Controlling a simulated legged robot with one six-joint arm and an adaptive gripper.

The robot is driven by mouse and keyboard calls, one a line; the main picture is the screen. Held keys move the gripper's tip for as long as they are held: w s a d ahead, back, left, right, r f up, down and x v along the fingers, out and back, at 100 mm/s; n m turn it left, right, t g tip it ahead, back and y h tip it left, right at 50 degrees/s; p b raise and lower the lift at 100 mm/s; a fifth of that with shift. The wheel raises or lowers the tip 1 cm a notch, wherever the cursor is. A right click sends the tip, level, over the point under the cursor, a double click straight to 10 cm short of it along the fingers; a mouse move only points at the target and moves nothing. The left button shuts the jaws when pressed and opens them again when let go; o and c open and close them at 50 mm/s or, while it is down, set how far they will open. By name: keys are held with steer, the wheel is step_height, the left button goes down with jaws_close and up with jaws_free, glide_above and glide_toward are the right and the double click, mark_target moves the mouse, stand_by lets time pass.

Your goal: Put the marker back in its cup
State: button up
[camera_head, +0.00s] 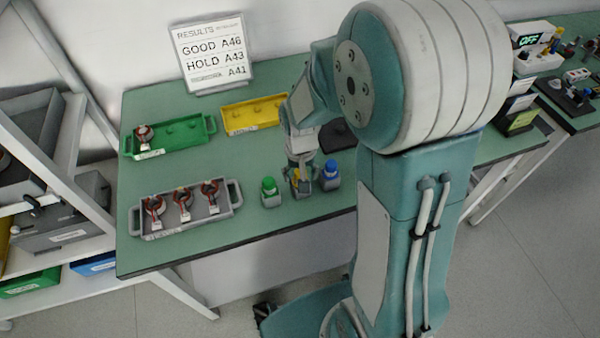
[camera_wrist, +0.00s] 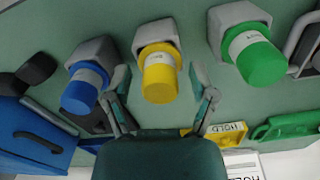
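In the wrist view, a yellow marker (camera_wrist: 160,82) stands cap toward the camera in a grey cup (camera_wrist: 155,32). A blue marker (camera_wrist: 82,92) and a green marker (camera_wrist: 258,60) sit in similar grey cups (camera_wrist: 93,50) (camera_wrist: 236,14) on either side. My gripper (camera_wrist: 159,76) is open, one finger on each side of the yellow marker, with visible gaps. In the head view my gripper (camera_head: 300,168) is low over the yellow marker (camera_head: 297,186), partly hiding it, between the green marker (camera_head: 268,184) and blue marker (camera_head: 331,167).
On the green table (camera_head: 245,230), a grey tray (camera_head: 222,214) holds several red-and-dark parts left of the cups. A green tray (camera_head: 190,133) with one part and a yellow tray (camera_head: 240,126) lie behind. A results sign (camera_head: 211,55) stands at the back.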

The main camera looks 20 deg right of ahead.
steer(key=shift+r, duration=0.1)
step_height(320, 180, up, 13)
steer(key=s+r+n+t, duration=0.2)
steer(key=s+r+t, duration=0.3)
steer(key=s, duration=0.9)
step_height(320, 180, up, 3)
steer(key=shift+f+t, duration=0.1)
steer(key=shift+t, duration=0.2)
